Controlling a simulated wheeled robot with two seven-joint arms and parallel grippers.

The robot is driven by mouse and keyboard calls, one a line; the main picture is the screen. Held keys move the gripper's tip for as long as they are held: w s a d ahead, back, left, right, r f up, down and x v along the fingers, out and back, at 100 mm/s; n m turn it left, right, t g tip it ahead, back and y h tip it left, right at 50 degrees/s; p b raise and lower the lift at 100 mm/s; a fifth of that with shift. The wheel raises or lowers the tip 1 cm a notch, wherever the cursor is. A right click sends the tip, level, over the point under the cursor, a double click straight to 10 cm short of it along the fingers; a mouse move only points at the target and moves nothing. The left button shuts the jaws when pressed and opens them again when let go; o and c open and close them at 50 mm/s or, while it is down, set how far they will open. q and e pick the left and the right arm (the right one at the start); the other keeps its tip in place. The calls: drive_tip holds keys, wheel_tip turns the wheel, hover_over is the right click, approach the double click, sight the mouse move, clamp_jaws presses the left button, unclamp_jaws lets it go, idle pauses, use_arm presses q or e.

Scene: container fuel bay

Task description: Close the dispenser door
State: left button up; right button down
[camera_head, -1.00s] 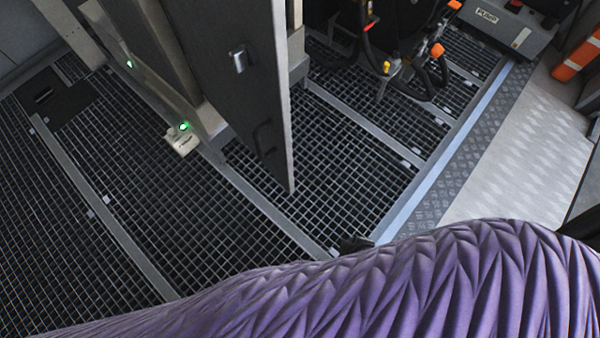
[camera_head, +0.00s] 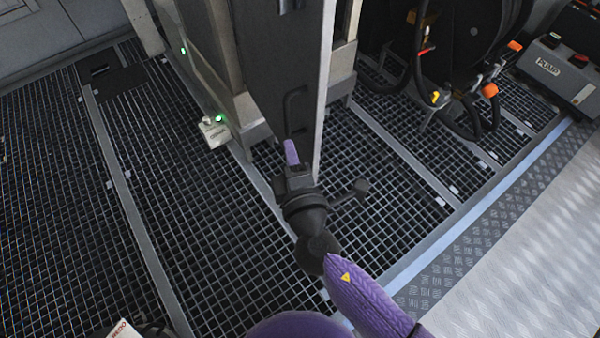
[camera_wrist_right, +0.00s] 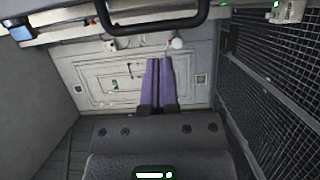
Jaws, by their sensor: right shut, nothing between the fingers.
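The dispenser door (camera_head: 268,62) is a tall dark grey panel in the upper middle of the head view. It stands open, edge-on toward me, with a dark bar handle (camera_head: 290,108) low on its face. My right gripper (camera_head: 291,152) is shut and empty, its purple fingers just below the handle in the picture. I cannot tell whether they touch the door. In the right wrist view the shut fingers (camera_wrist_right: 158,85) point at a pale panelled wall, and a dark bar handle (camera_wrist_right: 155,18) crosses the top, apart from the fingertips. My left gripper is not in view.
A small white box with a green light (camera_head: 214,130) sits on the dark grating floor (camera_head: 200,230) left of the door. Black hoses with orange parts (camera_head: 435,95) hang at right, near a grey PUMP unit (camera_head: 560,72).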

sight(309, 133)
drive_tip(key=w+d, duration=0.2)
drive_tip(key=w, duration=0.1)
drive_tip(key=w+d, duration=0.1)
drive_tip(key=shift+w, duration=0.2)
